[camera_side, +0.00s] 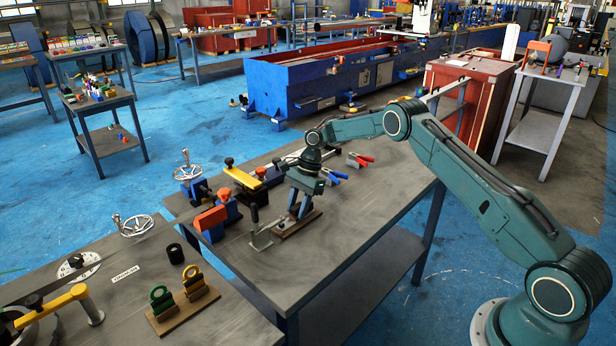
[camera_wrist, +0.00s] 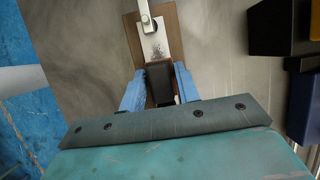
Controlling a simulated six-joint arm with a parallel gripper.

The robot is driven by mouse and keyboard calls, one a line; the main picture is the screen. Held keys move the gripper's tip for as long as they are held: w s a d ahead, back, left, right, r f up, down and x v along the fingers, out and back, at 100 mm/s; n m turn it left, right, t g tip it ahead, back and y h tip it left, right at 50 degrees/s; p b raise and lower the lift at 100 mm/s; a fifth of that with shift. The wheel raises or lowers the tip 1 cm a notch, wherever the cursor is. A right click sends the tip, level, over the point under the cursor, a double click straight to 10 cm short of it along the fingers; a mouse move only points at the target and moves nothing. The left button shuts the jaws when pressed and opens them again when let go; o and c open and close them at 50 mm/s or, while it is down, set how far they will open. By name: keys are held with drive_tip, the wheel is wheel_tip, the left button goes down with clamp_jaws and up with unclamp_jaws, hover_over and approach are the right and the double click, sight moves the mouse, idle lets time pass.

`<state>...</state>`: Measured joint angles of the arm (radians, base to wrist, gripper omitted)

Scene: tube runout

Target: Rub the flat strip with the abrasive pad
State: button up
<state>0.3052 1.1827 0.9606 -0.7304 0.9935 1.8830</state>
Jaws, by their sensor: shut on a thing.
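My gripper (camera_wrist: 160,88) has its blue fingers closed on the abrasive pad (camera_wrist: 160,82), a dark block with a reddish-brown edge. The flat strip (camera_wrist: 155,44) is pale metal with dark speckled marks. It lies along a brown wooden board (camera_wrist: 134,32), and a grey clamp-like piece (camera_wrist: 147,14) lies over its far end. The pad covers the near part of the strip in the wrist view; whether it touches cannot be told. In the side view my gripper (camera_side: 299,210) points down just over the board (camera_side: 312,218), and the pad is hard to make out.
A metal plate with an upright dark handle (camera_side: 260,237) stands left of the board. Orange and blue clamps (camera_side: 212,220), a yellow-topped piece (camera_side: 243,178) and red- and blue-handled tools (camera_side: 360,159) are around it. The bench front right (camera_side: 350,240) is clear.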

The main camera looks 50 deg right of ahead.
drive_tip(key=shift+s+f, duration=0.1)
drive_tip(key=shift+f, duration=0.05)
drive_tip(key=shift+a, duration=1.4)
drive_tip(key=shift+d, duration=0.15)
drive_tip(key=shift+d+r, duration=0.15)
drive_tip(key=shift+d, duration=0.55)
drive_tip(key=shift+d+r, duration=0.1)
drive_tip(key=shift+d, duration=0.55)
drive_tip(key=shift+a, duration=0.1)
drive_tip(key=shift+a+f, duration=0.15)
drive_tip(key=shift+a, duration=1.2)
drive_tip(key=shift+d, duration=0.15)
drive_tip(key=shift+d, duration=1.3)
